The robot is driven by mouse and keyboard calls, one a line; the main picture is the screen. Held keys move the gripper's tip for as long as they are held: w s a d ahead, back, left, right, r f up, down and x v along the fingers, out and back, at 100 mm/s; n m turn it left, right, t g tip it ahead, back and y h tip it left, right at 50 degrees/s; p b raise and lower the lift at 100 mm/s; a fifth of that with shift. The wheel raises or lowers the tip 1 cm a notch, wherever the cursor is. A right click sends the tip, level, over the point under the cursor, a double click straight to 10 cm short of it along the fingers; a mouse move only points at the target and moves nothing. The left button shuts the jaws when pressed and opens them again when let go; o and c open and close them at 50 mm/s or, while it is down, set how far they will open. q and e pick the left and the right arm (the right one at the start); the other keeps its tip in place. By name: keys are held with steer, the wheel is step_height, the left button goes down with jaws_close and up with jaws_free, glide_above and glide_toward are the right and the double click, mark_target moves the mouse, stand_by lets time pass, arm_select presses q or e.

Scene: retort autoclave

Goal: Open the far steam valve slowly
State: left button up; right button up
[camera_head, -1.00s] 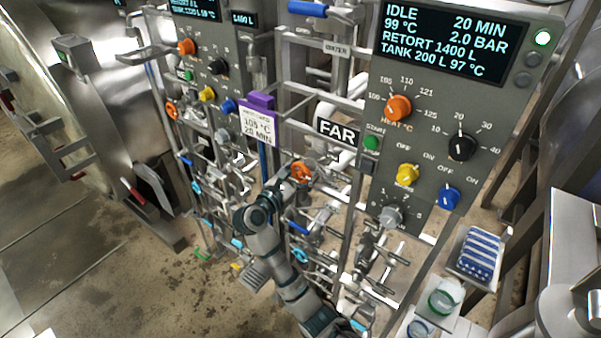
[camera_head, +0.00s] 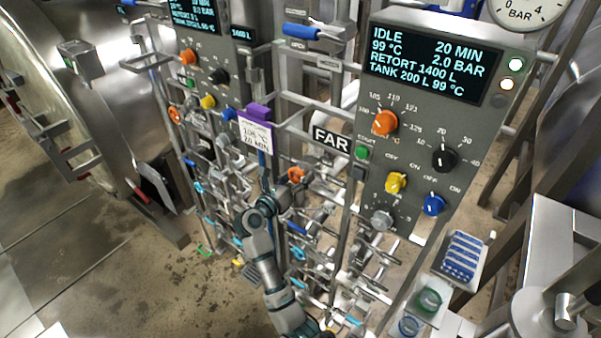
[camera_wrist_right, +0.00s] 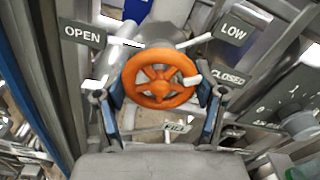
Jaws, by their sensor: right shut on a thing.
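The far steam valve's orange handwheel (camera_head: 296,174) is left of and below the FAR sign (camera_head: 332,139). In the right wrist view, the orange handwheel (camera_wrist_right: 160,82) sits between the two fingers of my right gripper (camera_wrist_right: 161,100), which is shut on it. Around it are an OPEN plate (camera_wrist_right: 82,34) at left, a LOW plate (camera_wrist_right: 232,30) at upper right and a CLOSED plate (camera_wrist_right: 228,77) at right. A white bar (camera_wrist_right: 193,80) at the wheel's right edge lies on the CLOSED side. In the head view, my right gripper (camera_head: 287,190) partly hides the wheel's surroundings. My left gripper is out of view.
A pressure gauge (camera_head: 527,12) is at the top right. Pipes and small valves crowd around my right arm. A purple-topped card (camera_head: 256,132) reads 105 °C, 20 MIN.

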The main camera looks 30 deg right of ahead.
mark_target(295, 169)
steer(key=shift+a+f+n+p, duration=0.2)
steer(key=shift+n+p, duration=0.45)
steer(key=shift+n, duration=0.25)
steer(key=o, duration=1.1)
steer(key=shift+a+r, duration=0.1)
steer(key=shift+o, duration=0.2)
steer(key=shift+a+r, duration=0.15)
steer(key=shift+a, duration=0.15)
step_height(295, 169, up, 9)
steer(key=shift+w+r, duration=0.15)
steer(key=shift+a+r, duration=0.2)
steer(key=shift+r, duration=0.15)
steer(key=shift+d+f, duration=0.1)
steer(key=shift+d, duration=0.2)
